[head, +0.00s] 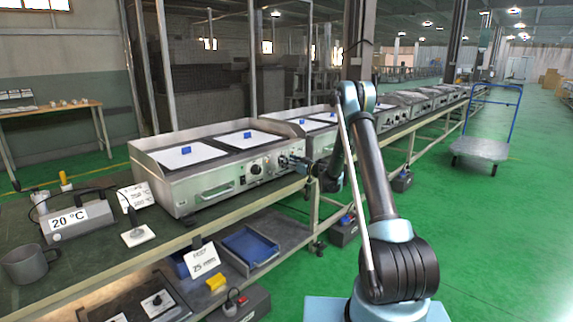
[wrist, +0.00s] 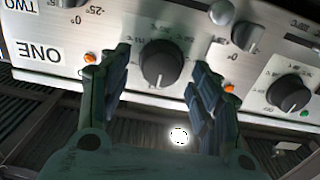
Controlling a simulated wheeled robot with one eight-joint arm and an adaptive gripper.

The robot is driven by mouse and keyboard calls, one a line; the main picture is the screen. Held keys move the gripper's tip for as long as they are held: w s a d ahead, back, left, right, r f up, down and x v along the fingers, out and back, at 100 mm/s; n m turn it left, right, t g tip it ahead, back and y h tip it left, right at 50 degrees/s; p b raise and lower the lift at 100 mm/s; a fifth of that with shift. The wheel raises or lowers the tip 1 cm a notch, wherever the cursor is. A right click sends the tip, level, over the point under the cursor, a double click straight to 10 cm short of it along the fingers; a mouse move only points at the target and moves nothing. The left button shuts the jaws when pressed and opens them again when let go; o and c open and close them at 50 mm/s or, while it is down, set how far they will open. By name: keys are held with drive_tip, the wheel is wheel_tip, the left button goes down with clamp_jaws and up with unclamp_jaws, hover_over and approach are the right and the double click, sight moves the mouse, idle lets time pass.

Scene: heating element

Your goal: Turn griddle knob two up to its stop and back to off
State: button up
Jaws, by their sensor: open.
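The steel griddle (head: 215,187) stands on the long bench in the head view, with dials and knobs on its front panel. My gripper (head: 290,162) is at the right part of that panel. In the wrist view my gripper (wrist: 163,82) is open, with one finger on each side of a black round knob (wrist: 160,63). I cannot tell whether the fingers touch it. A second black knob (wrist: 288,94) sits to the right, outside the fingers. Labels reading ONE (wrist: 38,52) and TWO (wrist: 22,5) show at the left; which knob each names is unclear.
Orange lamps (wrist: 90,57) flank the knob in the wrist view.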

drive_tip(key=shift+x, duration=0.8)
drive_tip(key=c, duration=1.1)
drive_tip(key=shift+o, duration=0.2)
